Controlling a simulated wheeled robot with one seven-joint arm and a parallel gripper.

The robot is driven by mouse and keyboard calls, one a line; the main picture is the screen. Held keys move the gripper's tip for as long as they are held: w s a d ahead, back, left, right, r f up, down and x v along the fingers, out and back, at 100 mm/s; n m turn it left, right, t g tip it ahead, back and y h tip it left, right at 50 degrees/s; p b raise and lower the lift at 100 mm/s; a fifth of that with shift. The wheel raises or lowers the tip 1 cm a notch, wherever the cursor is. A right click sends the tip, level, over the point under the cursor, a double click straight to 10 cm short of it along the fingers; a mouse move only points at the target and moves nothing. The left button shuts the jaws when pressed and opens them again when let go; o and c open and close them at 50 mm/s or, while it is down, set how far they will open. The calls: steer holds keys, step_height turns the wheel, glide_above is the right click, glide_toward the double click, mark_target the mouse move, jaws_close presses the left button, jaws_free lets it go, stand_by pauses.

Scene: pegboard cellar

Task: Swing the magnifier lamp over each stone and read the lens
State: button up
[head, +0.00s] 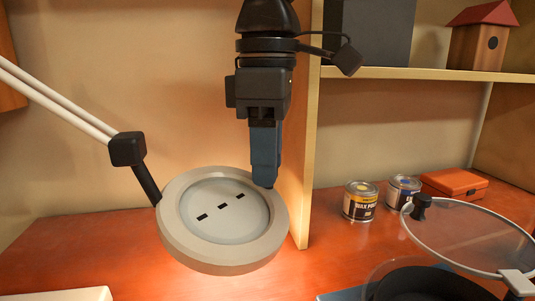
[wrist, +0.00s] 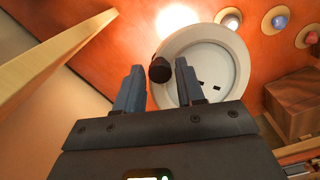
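The magnifier lamp (head: 175,235) has a round cream head on a jointed arm from the left. Its pale lens shows three dark bars in a slanting row in the head view. The lamp head (wrist: 165,45) also shows in the wrist view, with a black knob (wrist: 159,70) at its rim. My gripper (head: 266,182) points down at the lamp's right rim. In the wrist view its fingers stand apart on either side of the knob, with narrow gaps. Three stones sit in round holders: a pale one (wrist: 230,20), a blue one (wrist: 281,22) and a reddish one (wrist: 311,38).
An upright shelf panel (head: 307,150) stands close right of my gripper. Two tins (head: 360,203), an orange box (head: 453,184) and a glass lid (head: 470,240) over a dark pan are on the right.

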jaws_close()
steer(key=shift+s, duration=0.1)
stand_by(0.3)
